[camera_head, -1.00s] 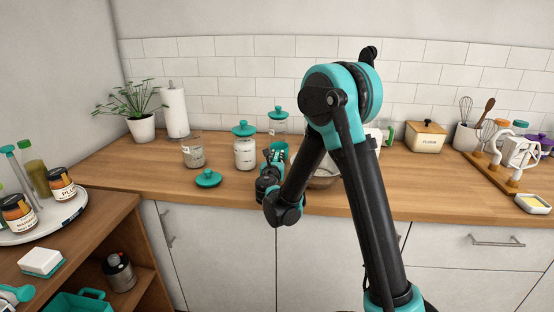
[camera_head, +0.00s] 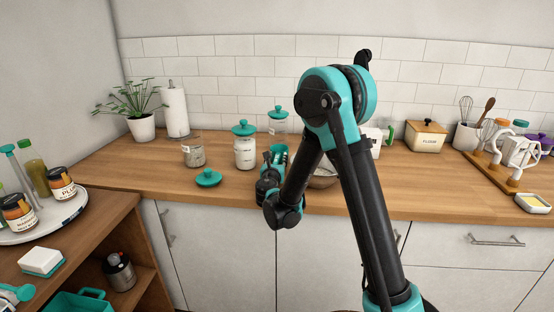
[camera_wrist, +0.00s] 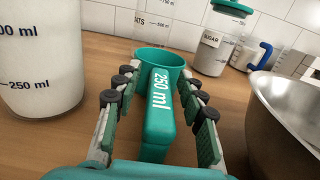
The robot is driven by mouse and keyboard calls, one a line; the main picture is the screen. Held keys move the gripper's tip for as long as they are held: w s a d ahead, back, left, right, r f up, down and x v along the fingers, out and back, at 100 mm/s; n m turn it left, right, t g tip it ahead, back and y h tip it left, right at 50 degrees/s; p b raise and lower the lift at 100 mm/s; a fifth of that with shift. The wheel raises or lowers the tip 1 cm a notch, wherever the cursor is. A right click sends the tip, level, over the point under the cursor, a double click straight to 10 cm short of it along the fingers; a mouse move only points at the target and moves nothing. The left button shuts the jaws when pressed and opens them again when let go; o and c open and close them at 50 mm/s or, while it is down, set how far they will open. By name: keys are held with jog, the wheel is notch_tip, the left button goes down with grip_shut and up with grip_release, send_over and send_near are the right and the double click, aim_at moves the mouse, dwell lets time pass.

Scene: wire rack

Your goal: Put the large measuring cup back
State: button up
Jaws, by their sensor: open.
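The large measuring cup is teal, with a long handle marked "250 ml" (camera_wrist: 158,105) pointing toward my wrist in the wrist view. Its round bowl is beyond the handle, near the counter. In the head view the cup (camera_head: 280,148) shows partly behind my gripper (camera_head: 270,168). In the wrist view my gripper (camera_wrist: 160,82) is open, one finger on each side of the handle. Gaps show between the fingers and the handle.
A jar of white powder (camera_wrist: 40,60) stands close on the left in the wrist view, and a metal bowl (camera_wrist: 285,110) close on the right. A sugar jar (camera_wrist: 215,45) is behind. A teal lid (camera_head: 208,178) lies on the counter (camera_head: 400,190).

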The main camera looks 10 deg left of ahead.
jog(key=s, duration=1.2)
jog(key=shift+a, duration=0.15)
